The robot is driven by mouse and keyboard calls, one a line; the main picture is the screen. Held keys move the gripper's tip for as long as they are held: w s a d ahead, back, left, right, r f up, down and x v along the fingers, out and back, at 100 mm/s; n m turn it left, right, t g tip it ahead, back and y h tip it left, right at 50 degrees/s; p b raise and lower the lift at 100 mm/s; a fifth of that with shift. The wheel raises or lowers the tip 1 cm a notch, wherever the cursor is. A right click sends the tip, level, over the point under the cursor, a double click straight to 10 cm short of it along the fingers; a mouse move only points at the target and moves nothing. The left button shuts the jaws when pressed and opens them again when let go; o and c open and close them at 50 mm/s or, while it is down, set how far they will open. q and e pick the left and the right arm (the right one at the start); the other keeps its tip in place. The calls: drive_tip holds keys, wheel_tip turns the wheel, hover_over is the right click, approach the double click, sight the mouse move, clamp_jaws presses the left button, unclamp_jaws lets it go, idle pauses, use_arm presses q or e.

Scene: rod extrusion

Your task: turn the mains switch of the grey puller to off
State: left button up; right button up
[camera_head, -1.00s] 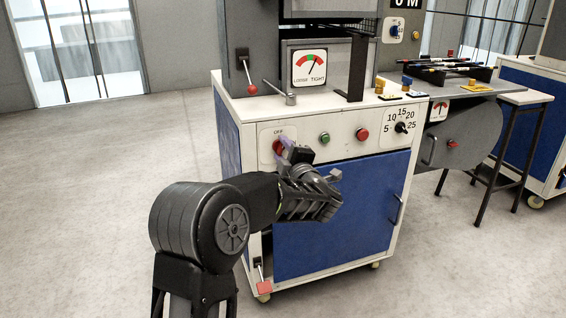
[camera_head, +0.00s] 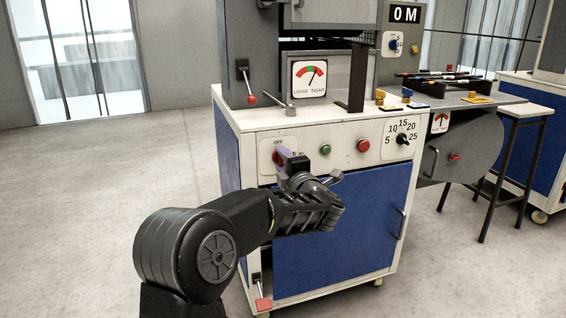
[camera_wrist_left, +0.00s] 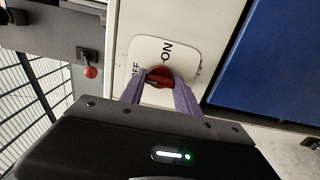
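The mains switch is a red rotary knob (camera_wrist_left: 159,77) on a white plate (camera_wrist_left: 143,56) marked OFF and ON. It sits at the left end of the grey puller's front panel (camera_head: 343,133). My left gripper (camera_wrist_left: 160,84) has its two purple fingers on either side of the knob, and the knob fills the space between the tips. They appear closed on it. In the head view the gripper (camera_head: 281,156) partly covers the knob and plate, including the ON mark. The knob's exact pointing is hard to read. My right gripper is not in view.
A green button (camera_head: 325,149), a red button (camera_head: 363,146) and a numbered dial (camera_head: 402,139) lie right of the switch. A red-balled lever (camera_head: 251,99) stands above it. The floor at left is clear.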

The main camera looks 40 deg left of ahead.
use_arm(q)
drive_tip(key=o, duration=0.5)
drive_tip(key=shift+c, duration=0.2)
drive_tip(key=shift+s+d, duration=0.1)
drive_tip(key=shift+d, duration=0.05)
drive_tip(key=p+v, duration=0.2)
drive_tip(key=v, duration=0.5)
drive_tip(key=shift+d, duration=0.25)
drive_tip(key=shift+s, duration=0.15)
